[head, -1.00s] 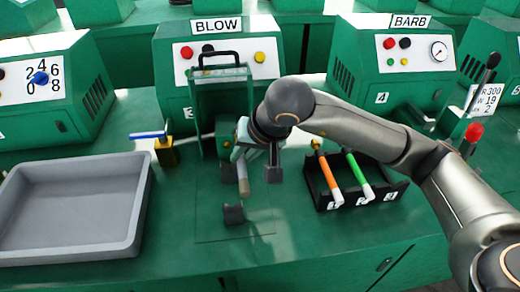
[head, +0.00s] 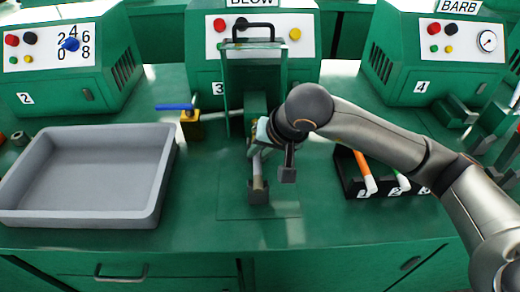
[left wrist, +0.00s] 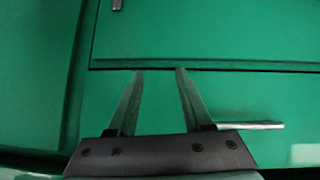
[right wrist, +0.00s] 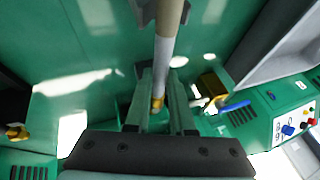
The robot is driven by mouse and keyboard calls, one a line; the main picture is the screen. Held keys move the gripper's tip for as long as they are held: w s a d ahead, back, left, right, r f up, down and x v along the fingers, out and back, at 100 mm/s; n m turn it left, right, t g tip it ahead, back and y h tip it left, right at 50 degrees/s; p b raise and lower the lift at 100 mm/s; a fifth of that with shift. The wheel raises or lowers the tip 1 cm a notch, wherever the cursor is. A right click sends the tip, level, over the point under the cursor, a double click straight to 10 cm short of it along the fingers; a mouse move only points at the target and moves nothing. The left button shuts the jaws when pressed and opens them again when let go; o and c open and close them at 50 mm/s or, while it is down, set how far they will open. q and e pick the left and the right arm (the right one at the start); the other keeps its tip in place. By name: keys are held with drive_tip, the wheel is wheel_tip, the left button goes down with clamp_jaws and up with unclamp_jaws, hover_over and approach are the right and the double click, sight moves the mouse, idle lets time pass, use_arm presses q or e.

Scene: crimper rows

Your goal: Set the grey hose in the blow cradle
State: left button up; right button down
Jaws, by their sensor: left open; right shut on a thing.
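The grey hose (head: 257,172) runs front to back at the blow station, with a pale tan front end and a brass-coloured far end (right wrist: 157,103). My right gripper (head: 258,143) is shut on it near its far end; its fingers (right wrist: 161,98) flank the hose in the right wrist view. The blow cradle's dark front support (head: 258,194) is in line with the hose's front end, and this support also shows in the right wrist view (right wrist: 143,12). I cannot tell whether the hose rests in it. My left gripper (left wrist: 158,85) is open and empty before green cabinet fronts.
A grey tray (head: 85,215) stands at the left. A brass block with a blue lever (head: 190,120) is left of the cradle. A dark rack (head: 350,185) with orange and green-and-white hoses stands right, partly behind my right arm. The blow machine's green guard frame (head: 252,50) rises behind.

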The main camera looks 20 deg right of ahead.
drive_tip(key=shift+f+b, duration=0.3)
drive_tip(key=shift+f, duration=0.25)
drive_tip(key=c, duration=0.7)
unclamp_jaws()
drive_tip(key=shift+r, duration=0.1)
drive_tip(key=p+v, duration=0.1)
drive_tip(key=v, duration=1.1)
drive_tip(key=shift+s+d+r, duration=0.1)
drive_tip(key=shift+r, duration=0.1)
